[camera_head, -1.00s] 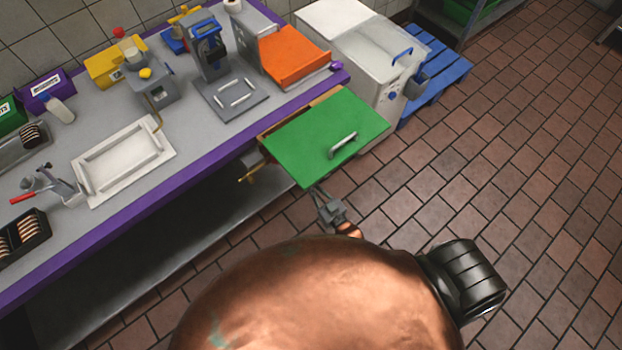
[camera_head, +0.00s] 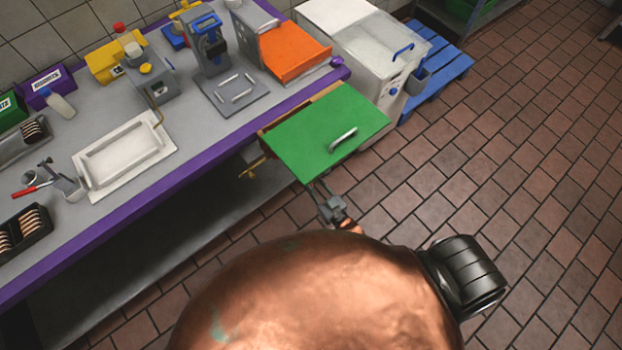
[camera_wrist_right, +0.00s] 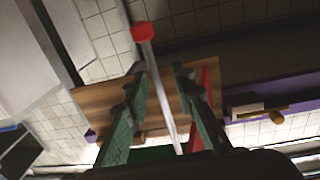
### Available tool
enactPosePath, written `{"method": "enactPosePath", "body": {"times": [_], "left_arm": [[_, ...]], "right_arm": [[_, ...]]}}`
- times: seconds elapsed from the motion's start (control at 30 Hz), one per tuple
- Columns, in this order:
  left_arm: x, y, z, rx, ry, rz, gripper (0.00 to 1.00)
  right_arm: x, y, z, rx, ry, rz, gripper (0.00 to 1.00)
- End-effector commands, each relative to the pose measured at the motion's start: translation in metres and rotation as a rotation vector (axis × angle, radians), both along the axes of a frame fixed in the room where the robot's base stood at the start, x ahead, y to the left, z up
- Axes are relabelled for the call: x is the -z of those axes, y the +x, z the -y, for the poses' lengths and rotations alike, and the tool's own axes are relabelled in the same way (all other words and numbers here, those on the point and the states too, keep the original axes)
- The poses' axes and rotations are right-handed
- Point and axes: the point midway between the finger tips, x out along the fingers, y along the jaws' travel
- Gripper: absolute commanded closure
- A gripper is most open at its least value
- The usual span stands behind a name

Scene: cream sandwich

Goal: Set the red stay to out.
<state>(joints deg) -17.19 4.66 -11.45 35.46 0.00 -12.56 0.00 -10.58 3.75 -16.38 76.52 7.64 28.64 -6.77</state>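A pale rod with a red cap (camera_wrist_right: 143,32) runs between the fingers of my right gripper (camera_wrist_right: 160,84) in the right wrist view. The fingers stand apart on either side of it, and I see gaps, so it does not look pinched. I cannot tell how far the rod is from the fingers in depth. A red part (camera_wrist_right: 208,82) shows partly behind the right-hand finger. In the head view my right gripper (camera_head: 333,208) is just below the near edge of the green leaf (camera_head: 310,135), whose underside is hidden there. My left gripper is not in view.
The leaf juts from the purple-edged counter (camera_head: 215,170) and carries a metal handle (camera_head: 343,139). A brass-coloured part (camera_head: 252,168) sticks out under its left side. A white cabinet (camera_head: 365,55) stands behind it. Open tiled floor (camera_head: 490,190) lies to the right.

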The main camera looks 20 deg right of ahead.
Motion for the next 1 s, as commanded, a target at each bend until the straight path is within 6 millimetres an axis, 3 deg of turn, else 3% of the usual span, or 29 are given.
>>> {"method": "enactPosePath", "body": {"times": [0.17, 0.63, 0.8, 1.0], "left_arm": [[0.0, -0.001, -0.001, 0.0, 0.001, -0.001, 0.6], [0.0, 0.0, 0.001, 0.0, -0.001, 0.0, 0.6], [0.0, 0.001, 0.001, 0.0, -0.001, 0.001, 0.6], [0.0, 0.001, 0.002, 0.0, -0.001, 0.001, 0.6]], "right_arm": [[0.001, -0.013, 0.003, 0.001, 0.0, -0.002, 0.76], [0.001, -0.101, 0.018, 0.001, -0.001, -0.003, 0.76], [0.0, -0.116, 0.021, 0.001, 0.0, 0.0, 0.76], [0.0, -0.119, 0.021, 0.001, 0.0, 0.0, 0.76]]}}
